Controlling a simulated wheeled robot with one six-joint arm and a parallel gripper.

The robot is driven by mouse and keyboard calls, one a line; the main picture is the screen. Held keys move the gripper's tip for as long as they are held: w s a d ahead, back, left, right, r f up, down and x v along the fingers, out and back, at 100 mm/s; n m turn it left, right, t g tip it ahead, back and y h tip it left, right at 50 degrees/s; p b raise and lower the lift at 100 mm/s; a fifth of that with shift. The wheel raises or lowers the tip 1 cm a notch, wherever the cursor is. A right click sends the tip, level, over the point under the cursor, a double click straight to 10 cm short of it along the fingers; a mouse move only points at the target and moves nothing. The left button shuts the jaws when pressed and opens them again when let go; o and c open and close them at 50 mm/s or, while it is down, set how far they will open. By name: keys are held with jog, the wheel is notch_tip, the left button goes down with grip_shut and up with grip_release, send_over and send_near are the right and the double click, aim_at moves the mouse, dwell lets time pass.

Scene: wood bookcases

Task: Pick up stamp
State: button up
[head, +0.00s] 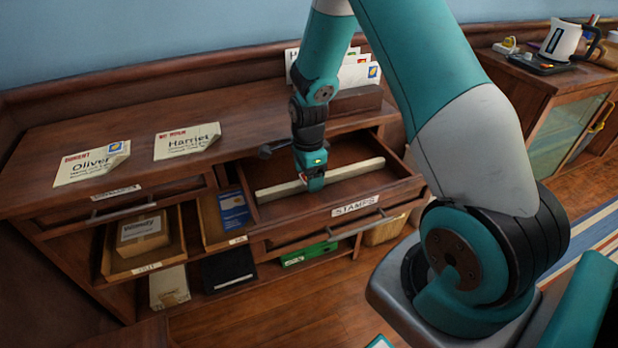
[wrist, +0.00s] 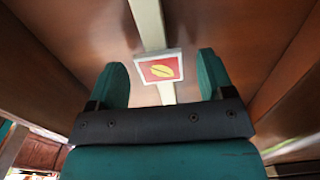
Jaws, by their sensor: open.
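The stamp (wrist: 160,69) shows in the wrist view as a small red piece with a yellow leaf-like shape and a pale border. It sits at a pale strip (wrist: 148,22) that runs along the inside of the open drawer labelled STAMPS (head: 355,206). My gripper (wrist: 162,80) is open, with one finger on each side of the stamp in the picture. I cannot tell whether the fingers touch it. In the head view my gripper (head: 313,184) reaches down into the drawer by the strip and hides most of the stamp.
Envelopes marked Oliver (head: 92,165) and Harriet (head: 187,142) lie on the cabinet top. A letter holder (head: 355,100) stands at the back. Below are a tray with a box (head: 142,234) and a slot with a blue packet (head: 234,210). Drawer walls surround my gripper.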

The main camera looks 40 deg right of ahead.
jog(key=c, duration=1)
notch_tip(320, 180, up, 20)
jog(key=p, duration=0.1)
jog(key=shift+r+p, duration=0.25)
jog(key=shift+p, duration=0.1)
